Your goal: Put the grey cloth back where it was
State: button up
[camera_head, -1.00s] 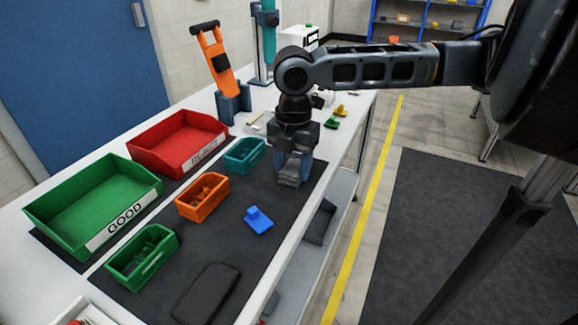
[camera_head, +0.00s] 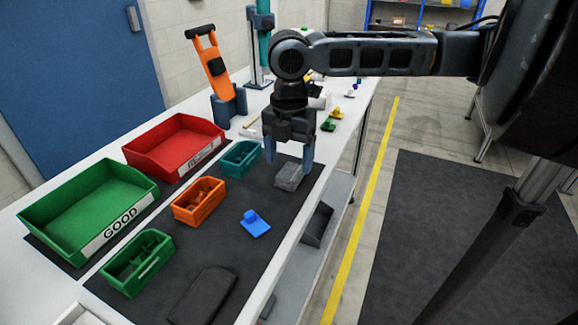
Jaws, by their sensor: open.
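The grey cloth (camera_head: 289,176), a small folded pad, lies on the dark mat (camera_head: 225,238) near the far right end of the bench. My gripper (camera_head: 288,160) is open and points down just above the cloth, with one finger to each side. It holds nothing. A gap shows between the cloth and the palm. I cannot tell exactly how far the fingertips are from the mat.
A teal bin (camera_head: 241,159), an orange bin (camera_head: 199,200) and a green bin (camera_head: 138,263) stand left of the cloth. A blue part (camera_head: 255,224) and a dark folded item (camera_head: 203,295) lie nearer. Large red (camera_head: 150,158) and green (camera_head: 65,218) trays stand further left.

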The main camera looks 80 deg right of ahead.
aim_at(288, 173)
notch_tip(288, 173, up, 9)
dwell(0.3)
jog(key=shift+f, duration=0.1)
